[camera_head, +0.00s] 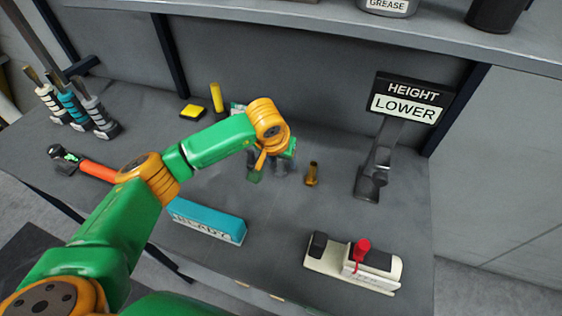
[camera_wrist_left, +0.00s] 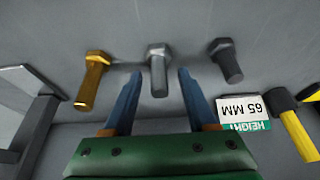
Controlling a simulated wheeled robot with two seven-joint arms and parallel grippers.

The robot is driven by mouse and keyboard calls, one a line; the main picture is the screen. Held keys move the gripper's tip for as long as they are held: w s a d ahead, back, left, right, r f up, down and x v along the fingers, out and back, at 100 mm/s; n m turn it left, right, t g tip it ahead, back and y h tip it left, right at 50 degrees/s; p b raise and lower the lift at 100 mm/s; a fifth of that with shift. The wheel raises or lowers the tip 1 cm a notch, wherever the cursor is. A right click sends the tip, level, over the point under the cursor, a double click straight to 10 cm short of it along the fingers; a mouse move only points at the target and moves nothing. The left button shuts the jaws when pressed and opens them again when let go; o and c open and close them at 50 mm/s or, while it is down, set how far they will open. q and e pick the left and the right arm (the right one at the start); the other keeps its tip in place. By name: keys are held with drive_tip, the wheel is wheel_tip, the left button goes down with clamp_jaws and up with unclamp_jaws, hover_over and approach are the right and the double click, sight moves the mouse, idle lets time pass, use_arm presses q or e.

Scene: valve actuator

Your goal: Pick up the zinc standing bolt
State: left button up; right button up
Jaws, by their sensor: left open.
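The zinc bolt (camera_wrist_left: 158,70), light silver with a hex head, is the middle one of three bolts in the left wrist view. My left gripper (camera_wrist_left: 159,76) is open, with one blue finger on each side of the zinc bolt. A gap shows between each finger and the bolt, so it is not gripped. In the head view my left gripper (camera_head: 270,165) is over the table's back middle. The arm and gripper largely hide the zinc bolt there.
A brass bolt (camera_wrist_left: 92,80) and a darker grey bolt (camera_wrist_left: 227,60) flank the zinc one. The brass bolt also shows in the head view (camera_head: 312,174). A "65 MM" height card (camera_wrist_left: 243,112), a "HEIGHT LOWER" sign (camera_head: 410,98), a teal box (camera_head: 208,221) and a red-levered device (camera_head: 353,264) are nearby.

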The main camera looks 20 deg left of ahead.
use_arm(q)
drive_tip(key=shift+x, duration=0.85)
drive_tip(key=shift+r, duration=0.1)
clamp_jaws()
drive_tip(key=shift+r, duration=0.1)
